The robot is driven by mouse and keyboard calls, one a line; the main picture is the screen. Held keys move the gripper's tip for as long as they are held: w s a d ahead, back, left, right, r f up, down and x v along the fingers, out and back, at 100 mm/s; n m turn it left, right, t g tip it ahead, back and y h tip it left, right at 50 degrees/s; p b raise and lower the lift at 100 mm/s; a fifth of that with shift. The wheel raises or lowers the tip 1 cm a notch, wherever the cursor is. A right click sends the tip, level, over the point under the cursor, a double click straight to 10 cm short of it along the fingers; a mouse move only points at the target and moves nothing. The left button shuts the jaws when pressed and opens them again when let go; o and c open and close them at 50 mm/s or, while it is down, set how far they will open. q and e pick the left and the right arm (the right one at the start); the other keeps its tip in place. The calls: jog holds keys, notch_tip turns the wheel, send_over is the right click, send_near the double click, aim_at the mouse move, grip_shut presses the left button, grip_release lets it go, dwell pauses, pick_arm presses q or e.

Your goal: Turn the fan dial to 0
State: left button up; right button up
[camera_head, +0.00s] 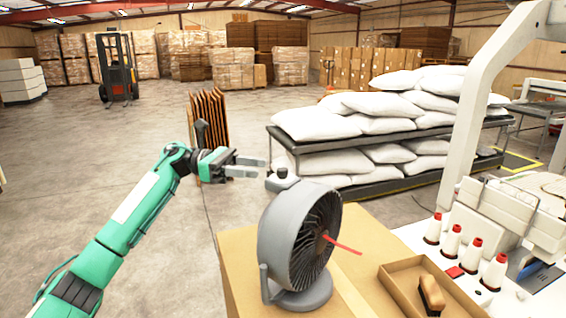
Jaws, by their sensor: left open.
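A grey round fan (280,235) stands upright on the cardboard-coloured table, its dark grille facing right. A small pale housing with a dark knob-like top, which looks like the fan dial (282,174), sits at the top of the fan. Its setting is too small to read. A red strip (343,244) sticks out from the grille's centre to the right. My left gripper (262,167) is open and empty. Its fingers point right, with the tips just left of the dial in the picture; I cannot tell whether they touch it. My right gripper is out of view.
A shallow box (390,283) with a brown brush (431,295) lies right of the fan. Several white thread spools (451,241) and a white sewing machine (510,212) stand farther right. A rack (390,186) of white pillows is behind. The floor at left is clear.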

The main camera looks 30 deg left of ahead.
aim_at(282, 168)
pick_arm(q)
jog(key=p+x, duration=0.2)
jog(key=x, duration=0.4)
jog(key=shift+d+r+p, duration=0.2)
jog(key=shift+p, duration=0.1)
jog(key=shift+w+d+f, duration=0.15)
jog(key=shift+w+d, duration=0.05)
jog(key=shift+d, duration=0.4)
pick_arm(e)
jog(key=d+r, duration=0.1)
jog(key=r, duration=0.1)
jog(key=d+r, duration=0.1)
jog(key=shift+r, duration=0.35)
pick_arm(q)
jog(key=c, duration=0.9)
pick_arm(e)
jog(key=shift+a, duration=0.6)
